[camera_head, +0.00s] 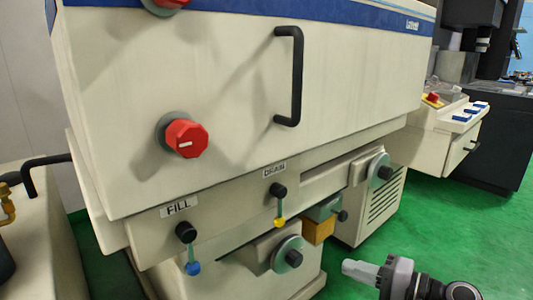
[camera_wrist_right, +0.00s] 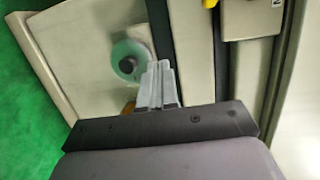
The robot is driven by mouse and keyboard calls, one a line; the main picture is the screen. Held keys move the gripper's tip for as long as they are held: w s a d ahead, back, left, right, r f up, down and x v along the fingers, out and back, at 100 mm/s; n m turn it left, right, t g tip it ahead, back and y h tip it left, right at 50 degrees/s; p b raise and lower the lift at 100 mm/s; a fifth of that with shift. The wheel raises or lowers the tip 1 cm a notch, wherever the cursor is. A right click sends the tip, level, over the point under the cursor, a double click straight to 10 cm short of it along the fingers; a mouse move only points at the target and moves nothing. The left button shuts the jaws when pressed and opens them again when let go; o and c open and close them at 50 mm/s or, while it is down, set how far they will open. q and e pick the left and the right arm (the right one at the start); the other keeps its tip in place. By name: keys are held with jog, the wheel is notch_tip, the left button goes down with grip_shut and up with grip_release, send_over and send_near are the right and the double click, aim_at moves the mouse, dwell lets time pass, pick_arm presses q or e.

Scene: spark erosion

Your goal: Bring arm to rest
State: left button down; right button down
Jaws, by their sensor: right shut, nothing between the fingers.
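My right gripper (camera_head: 362,270) is at the bottom right of the head view, in front of the large cream machine (camera_head: 220,60). Its grey fingers point left and are together, with nothing between them. The fingers also show in the right wrist view (camera_wrist_right: 158,86), pointing at the lower part of the machine, close to a round handwheel in that picture. From these views I cannot tell the gap between fingers and machine. My left gripper is not in view.
The machine carries a red knob (camera_head: 186,138), a black handle (camera_head: 290,75), a FILL lever (camera_head: 188,236), a DRAIN lever (camera_head: 279,192) and handwheels (camera_head: 288,255). Green floor (camera_head: 432,185) is open at the right.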

jog(key=s+a+f+n+h, duration=0.1)
jog(key=s+f+n+h, duration=0.8)
jog(key=s+f, duration=1.05)
jog(key=s+r+n+h+p, duration=0.1)
jog(key=s+r+p, duration=0.2)
jog(key=r+p, duration=0.7)
jog(key=p, duration=0.2)
jog(key=shift+s+d+r+n+h+p, duration=0.2)
jog(key=shift+s+n+h+p, duration=0.05)
jog(key=shift+n+h+p, duration=0.15)
jog(key=shift+f, duration=0.1)
